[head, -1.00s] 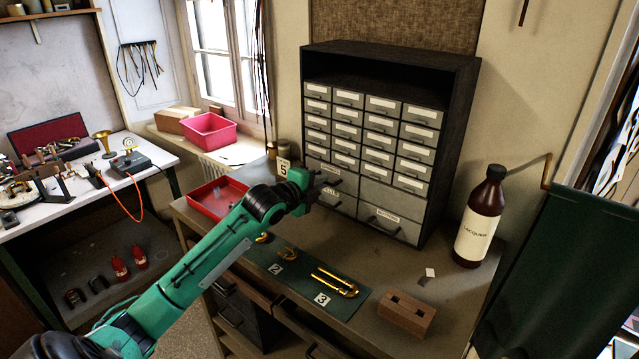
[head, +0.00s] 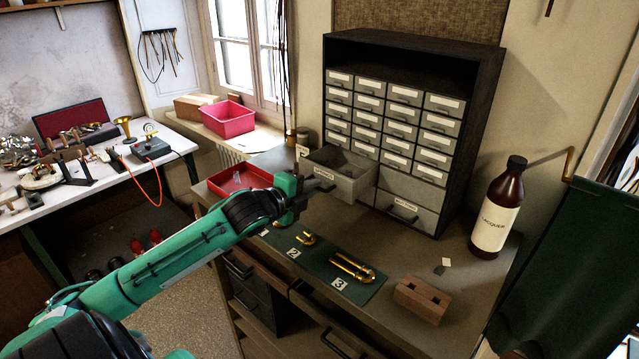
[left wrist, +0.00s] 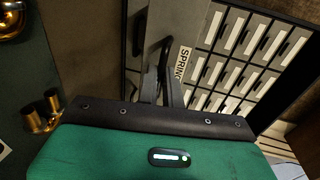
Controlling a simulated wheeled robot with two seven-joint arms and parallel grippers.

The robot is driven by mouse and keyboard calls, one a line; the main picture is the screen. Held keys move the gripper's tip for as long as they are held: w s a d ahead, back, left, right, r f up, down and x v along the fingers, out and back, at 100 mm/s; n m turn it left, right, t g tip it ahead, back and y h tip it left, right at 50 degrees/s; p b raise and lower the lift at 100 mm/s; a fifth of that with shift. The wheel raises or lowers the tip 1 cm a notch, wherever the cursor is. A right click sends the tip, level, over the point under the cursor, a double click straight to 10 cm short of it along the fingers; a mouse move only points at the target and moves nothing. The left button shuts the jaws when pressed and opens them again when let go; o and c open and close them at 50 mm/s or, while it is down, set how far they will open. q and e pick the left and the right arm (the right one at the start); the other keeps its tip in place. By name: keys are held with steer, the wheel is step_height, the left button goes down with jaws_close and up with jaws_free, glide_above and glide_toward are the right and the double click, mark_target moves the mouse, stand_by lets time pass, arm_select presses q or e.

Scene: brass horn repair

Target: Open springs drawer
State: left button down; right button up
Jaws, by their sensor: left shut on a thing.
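The springs drawer (head: 348,188) is a grey lower-left drawer of the dark cabinet (head: 468,120). It stands pulled out, and its open top shows a hollow inside. My left gripper (head: 309,189) is at its front, shut on the drawer's handle; the arm partly hides the front. In the left wrist view the fingers (left wrist: 164,88) are close together beside the drawer's label (left wrist: 183,63), which reads "SPRIN" with the rest cut off. My right gripper is not in view.
A red tray (head: 240,181) lies left of the drawer. A green mat (head: 318,262) with brass parts lies in front, with a wooden block (head: 421,300) to its right. A lacquer bottle (head: 498,210) stands right of the cabinet. Bare bench lies before the lower-right drawer (head: 406,208).

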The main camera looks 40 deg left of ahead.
arm_select(q)
steer(key=shift+s, duration=0.2)
steer(key=c, duration=1.6)
jaws_free()
steer(key=shift+o, duration=0.2)
steer(key=shift+s+a, duration=0.1)
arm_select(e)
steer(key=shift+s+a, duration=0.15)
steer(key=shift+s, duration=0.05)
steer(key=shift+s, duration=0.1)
